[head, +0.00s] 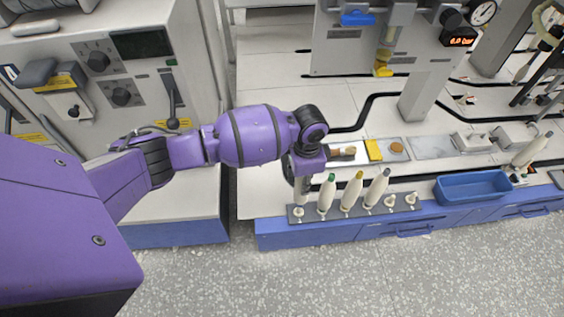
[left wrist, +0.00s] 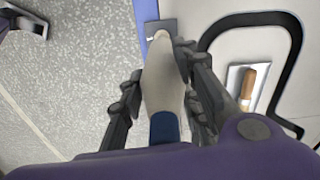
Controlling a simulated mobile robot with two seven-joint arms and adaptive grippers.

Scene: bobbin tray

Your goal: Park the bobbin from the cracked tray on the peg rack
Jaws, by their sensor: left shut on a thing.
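My left gripper (head: 301,187) points down over the left end of the dark peg rack (head: 335,214) in the head view. In the left wrist view its fingers are shut on a cream bobbin (left wrist: 163,88) with a dark blue end near the camera. The bobbin's far end is over or at the rack plate (left wrist: 152,28); I cannot tell whether it touches a peg. I cannot identify the cracked tray surely.
Behind the rack lie a tray with a wooden-handled tool (head: 345,152), a yellow block (head: 374,150) and a grey marbled tray (head: 433,147). A blue bin (head: 440,190) stands right of the rack. Another pale bobbin-like piece (head: 532,150) leans at far right.

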